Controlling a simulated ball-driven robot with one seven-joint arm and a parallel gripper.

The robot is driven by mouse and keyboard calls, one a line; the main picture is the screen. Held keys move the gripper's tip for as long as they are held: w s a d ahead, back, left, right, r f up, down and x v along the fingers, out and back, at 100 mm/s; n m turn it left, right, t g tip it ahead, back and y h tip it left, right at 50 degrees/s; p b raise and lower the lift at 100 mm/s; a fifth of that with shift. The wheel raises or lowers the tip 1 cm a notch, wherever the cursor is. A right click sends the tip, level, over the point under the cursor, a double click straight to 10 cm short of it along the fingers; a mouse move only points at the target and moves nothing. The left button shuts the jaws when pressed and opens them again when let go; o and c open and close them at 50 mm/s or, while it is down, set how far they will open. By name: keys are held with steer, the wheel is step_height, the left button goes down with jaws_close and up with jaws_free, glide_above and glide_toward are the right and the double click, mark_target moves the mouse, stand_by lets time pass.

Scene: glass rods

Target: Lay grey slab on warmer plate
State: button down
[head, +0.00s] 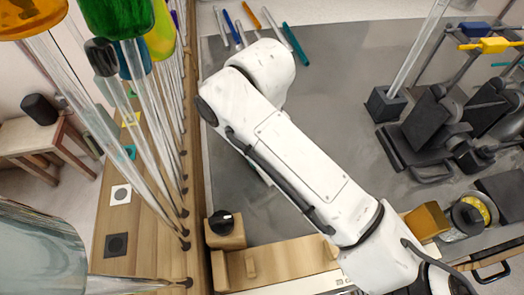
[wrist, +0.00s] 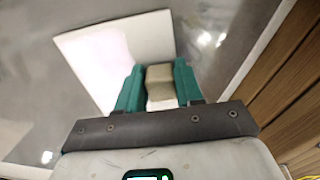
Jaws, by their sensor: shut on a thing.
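In the wrist view, my gripper (wrist: 160,82) has teal fingers shut on a small grey-beige block (wrist: 160,88), which I take to be the grey slab. Only its near part shows between the fingers. Beyond and below the fingertips lies a bright white square plate (wrist: 105,48) on a grey surface. It looks like the warmer plate, though I cannot be sure. I cannot tell whether the slab touches it. In the head view, my white arm crosses the bench, and my gripper and the slab are not visible.
Tall glass rods (head: 150,130) with coloured tops stand along the wooden ledge at left. A black knob (head: 222,222) sits on a wooden block. Several pens (head: 294,44) lie at the back. Dark apparatus (head: 435,125) stands at right. Grey bench (head: 345,75) is clear beyond my arm.

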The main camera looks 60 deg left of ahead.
steer(key=shift+f, duration=0.65)
steer(key=c, duration=0.7)
jaws_free()
steer(key=shift+f, duration=0.1)
